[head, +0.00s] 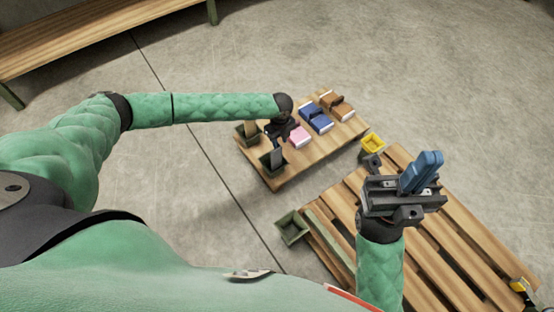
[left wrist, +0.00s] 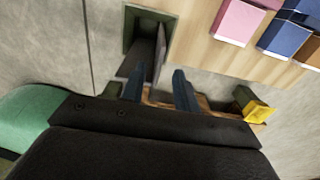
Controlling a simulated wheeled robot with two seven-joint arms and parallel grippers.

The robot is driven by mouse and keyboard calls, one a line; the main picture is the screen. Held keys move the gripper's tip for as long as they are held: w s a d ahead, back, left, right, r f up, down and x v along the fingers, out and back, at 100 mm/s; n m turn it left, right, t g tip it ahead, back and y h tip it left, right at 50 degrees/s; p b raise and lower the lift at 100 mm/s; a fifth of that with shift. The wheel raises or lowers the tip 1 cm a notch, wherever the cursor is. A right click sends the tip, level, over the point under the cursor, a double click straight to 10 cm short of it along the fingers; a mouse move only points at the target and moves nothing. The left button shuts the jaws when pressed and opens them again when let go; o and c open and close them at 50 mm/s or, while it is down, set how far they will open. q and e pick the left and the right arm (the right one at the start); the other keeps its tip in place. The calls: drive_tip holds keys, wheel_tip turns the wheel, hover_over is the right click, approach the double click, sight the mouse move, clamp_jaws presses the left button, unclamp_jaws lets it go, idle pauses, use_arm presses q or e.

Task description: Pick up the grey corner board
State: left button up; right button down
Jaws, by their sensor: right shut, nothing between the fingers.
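The grey corner board (head: 277,155) stands upright in a dark green square box (head: 266,168) at the near left corner of the small wooden table. In the left wrist view the grey board (left wrist: 160,52) is a thin plate rising from the green box (left wrist: 130,22). My left gripper (head: 283,130) is above the table, close to the board. In the left wrist view its two blue fingers (left wrist: 158,85) are apart, with the board's lower end showing between them; I cannot tell the depth gap. My right gripper (head: 424,170) is shut and empty above the slatted pallet.
The small wooden table (head: 325,150) also holds a second green box (head: 241,138), a pink-and-white block (head: 299,137), blue blocks (head: 315,118) and brown blocks (head: 337,104). A bench (head: 90,35) is at the back.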

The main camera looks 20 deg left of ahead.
sight(279, 147)
use_arm(q)
drive_tip(key=shift+a+f+b, duration=0.1)
drive_tip(key=shift+f+b, duration=0.7)
drive_tip(key=shift+f, duration=1.9)
drive_tip(key=shift+s, duration=0.1)
drive_tip(key=shift+c, duration=0.2)
clamp_jaws()
